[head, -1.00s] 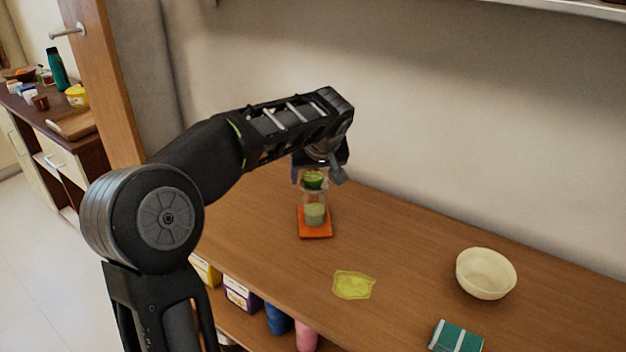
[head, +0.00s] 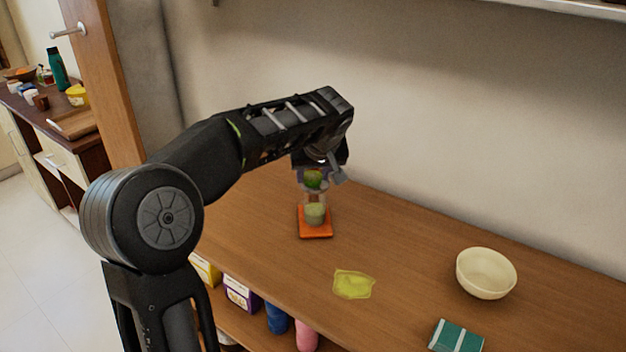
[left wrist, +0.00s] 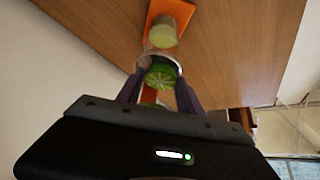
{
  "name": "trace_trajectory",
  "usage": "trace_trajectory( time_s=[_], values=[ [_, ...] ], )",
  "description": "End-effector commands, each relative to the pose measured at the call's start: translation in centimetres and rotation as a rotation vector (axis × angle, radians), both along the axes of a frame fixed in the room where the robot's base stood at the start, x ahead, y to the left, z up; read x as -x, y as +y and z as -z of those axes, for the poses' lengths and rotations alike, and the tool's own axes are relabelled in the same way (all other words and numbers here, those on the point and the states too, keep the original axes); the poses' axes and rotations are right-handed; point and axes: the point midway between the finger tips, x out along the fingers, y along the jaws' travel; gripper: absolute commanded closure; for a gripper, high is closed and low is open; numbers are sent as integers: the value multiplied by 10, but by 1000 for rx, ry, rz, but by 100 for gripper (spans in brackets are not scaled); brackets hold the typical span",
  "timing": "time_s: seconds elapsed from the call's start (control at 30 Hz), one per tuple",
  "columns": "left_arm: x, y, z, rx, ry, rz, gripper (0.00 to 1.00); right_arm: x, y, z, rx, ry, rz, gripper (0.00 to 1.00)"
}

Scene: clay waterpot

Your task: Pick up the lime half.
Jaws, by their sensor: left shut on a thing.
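The lime half (head: 314,180) is green and sits at the mouth of a clear glass (head: 315,197) with pale green contents. My left gripper (head: 313,183) points down over the glass and is shut on the lime half, its dark purple fingers on either side. The glass stands on an orange coaster (head: 316,234). My right gripper is not in view.
The wooden counter (head: 400,245) also holds a yellow-green flat cloth-like piece (head: 353,284), a cream bowl (head: 486,273) and a teal box (head: 456,337). A wall rises close behind. Boxes and bottles stand on a shelf below. The counter between coaster and bowl is clear.

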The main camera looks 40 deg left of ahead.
Motion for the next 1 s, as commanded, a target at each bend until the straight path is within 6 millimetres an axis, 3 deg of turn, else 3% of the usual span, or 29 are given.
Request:
trace_trajectory(
  time_s=[0.17, 0.47, 0.67, 1.0],
  values=[
    [-1, -3, 4, 7, 3, 4, 100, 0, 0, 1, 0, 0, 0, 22],
    [1, -5, 2, 7, 3, 4, 100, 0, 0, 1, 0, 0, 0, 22],
    [8, -12, -10, 5, -1, 5, 100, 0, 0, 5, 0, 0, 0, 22],
    [50, -55, -44, 1, -4, 6, 100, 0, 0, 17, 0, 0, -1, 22]
  ],
)
